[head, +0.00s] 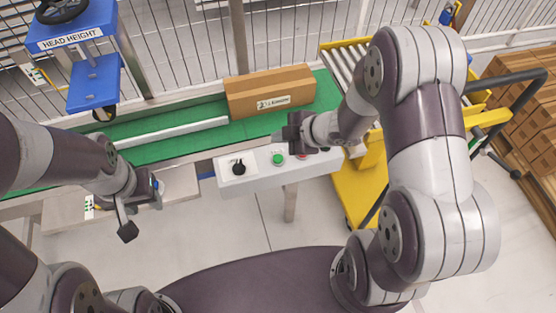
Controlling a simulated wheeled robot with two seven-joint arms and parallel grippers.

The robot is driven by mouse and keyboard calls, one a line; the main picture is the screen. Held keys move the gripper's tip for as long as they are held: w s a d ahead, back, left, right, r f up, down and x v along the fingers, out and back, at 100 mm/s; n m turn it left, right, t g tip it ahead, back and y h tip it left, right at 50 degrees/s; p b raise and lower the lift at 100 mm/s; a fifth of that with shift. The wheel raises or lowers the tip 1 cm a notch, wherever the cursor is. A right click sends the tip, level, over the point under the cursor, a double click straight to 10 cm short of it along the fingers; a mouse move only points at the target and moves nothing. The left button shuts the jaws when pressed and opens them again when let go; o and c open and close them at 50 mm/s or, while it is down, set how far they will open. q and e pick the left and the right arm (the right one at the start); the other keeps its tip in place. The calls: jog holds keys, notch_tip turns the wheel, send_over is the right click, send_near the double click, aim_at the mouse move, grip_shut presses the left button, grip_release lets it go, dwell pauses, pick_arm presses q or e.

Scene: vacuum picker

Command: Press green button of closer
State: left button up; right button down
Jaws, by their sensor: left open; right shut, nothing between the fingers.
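The grey control box (255,178) stands at the front edge of the conveyor, in the middle of the head view. The green button (278,159) is on its top face, between a black knob (238,168) and a reddish button partly hidden by my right gripper. My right gripper (280,137) is shut and empty, just above and behind the green button; whether it touches the box cannot be told. My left gripper (138,216) is open and empty, left of the box and away from it.
A cardboard box (270,92) sits on the green conveyor belt (180,141) behind the control box. A blue stand (92,83) with a "HEAD HEIGHT" label is at the back left. A yellow roller cart (358,188) is at the right, with stacked brown boxes (535,130) beyond.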

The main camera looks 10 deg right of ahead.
jog(key=b, duration=0.4)
send_over(281, 160)
notch_tip(281, 160, down, 6)
jog(key=shift+r, duration=0.15)
jog(key=shift+f+b, duration=0.4)
jog(key=shift+b, duration=0.05)
dwell(1.2)
jog(key=shift+f, duration=0.35)
